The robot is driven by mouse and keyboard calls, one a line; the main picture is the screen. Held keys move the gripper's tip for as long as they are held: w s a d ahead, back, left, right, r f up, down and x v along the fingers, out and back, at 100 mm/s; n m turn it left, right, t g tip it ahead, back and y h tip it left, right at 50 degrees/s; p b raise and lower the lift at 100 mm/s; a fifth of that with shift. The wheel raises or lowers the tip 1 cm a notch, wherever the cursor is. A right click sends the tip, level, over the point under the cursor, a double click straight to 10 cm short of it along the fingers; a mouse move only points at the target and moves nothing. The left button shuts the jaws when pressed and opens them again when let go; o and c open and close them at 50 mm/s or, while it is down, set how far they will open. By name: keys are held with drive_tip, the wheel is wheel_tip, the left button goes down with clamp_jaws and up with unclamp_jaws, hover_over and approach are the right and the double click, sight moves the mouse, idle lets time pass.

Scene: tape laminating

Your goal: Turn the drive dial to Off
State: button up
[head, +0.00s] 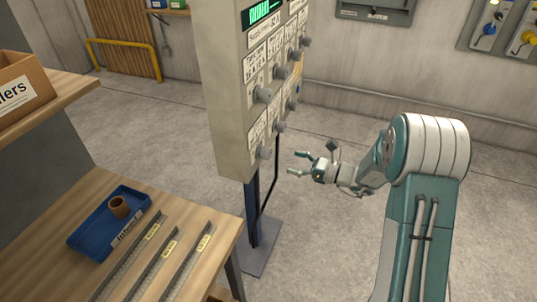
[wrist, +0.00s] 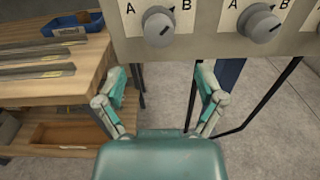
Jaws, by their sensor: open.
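A grey control panel (head: 228,90) stands on a dark blue post, with several round grey dials on its labelled face. Two dials, a left one (wrist: 158,28) and a right one (wrist: 260,24), show at the top of the wrist view beside "A" and "B" marks. The panel's small labels are too blurred to tell which dial is the drive dial or where Off lies. My gripper (head: 300,164) is open and empty, in front of the panel near its lower end. In the wrist view its fingers (wrist: 162,76) are spread below the two dials, apart from them.
A wooden workbench (head: 65,220) to the left holds a blue tray (head: 84,226) and several metal strips (head: 162,266). The panel's post (head: 252,215) stands on a floor plate. A yellow rail (head: 122,42) is at the back.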

sight(270, 155)
drive_tip(key=x, duration=0.8)
drive_tip(key=shift+w+a, duration=0.1)
drive_tip(key=c, duration=1.2)
